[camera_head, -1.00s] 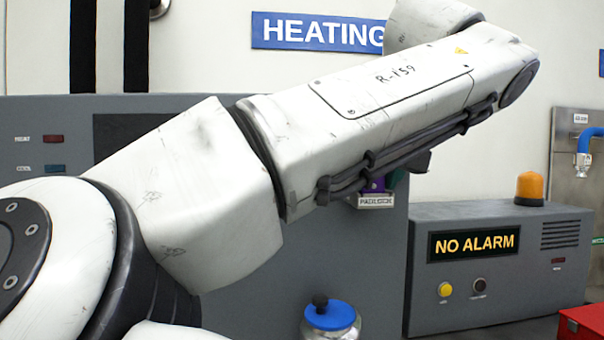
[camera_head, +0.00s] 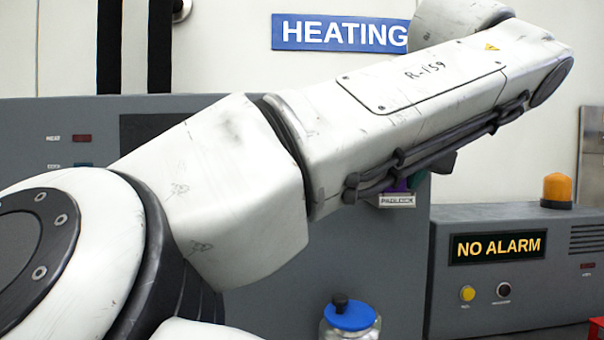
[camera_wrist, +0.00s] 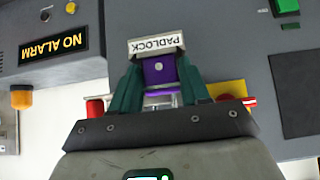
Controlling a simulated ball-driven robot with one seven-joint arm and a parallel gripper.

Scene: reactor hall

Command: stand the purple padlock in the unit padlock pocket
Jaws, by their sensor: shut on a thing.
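The purple padlock (camera_wrist: 160,70) is between the green fingers of my gripper (camera_wrist: 160,82) in the wrist view, with its silver shackle toward my palm. My gripper is shut on it. The pocket's white PADLOCK label (camera_wrist: 155,44) is right at the padlock's far end; I cannot tell how deep the padlock sits in the pocket. In the head view the padlock (camera_head: 400,186) is a small purple patch just above the PADLOCK label (camera_head: 397,201), mostly hidden by my arm.
A grey NO ALARM box (camera_head: 498,247) with an orange lamp (camera_head: 557,190) stands at the right. A jar with a blue lid (camera_head: 350,316) is at the bottom. Red and yellow parts (camera_wrist: 228,89) show behind my fingers in the wrist view. A HEATING sign (camera_head: 340,33) hangs on the wall.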

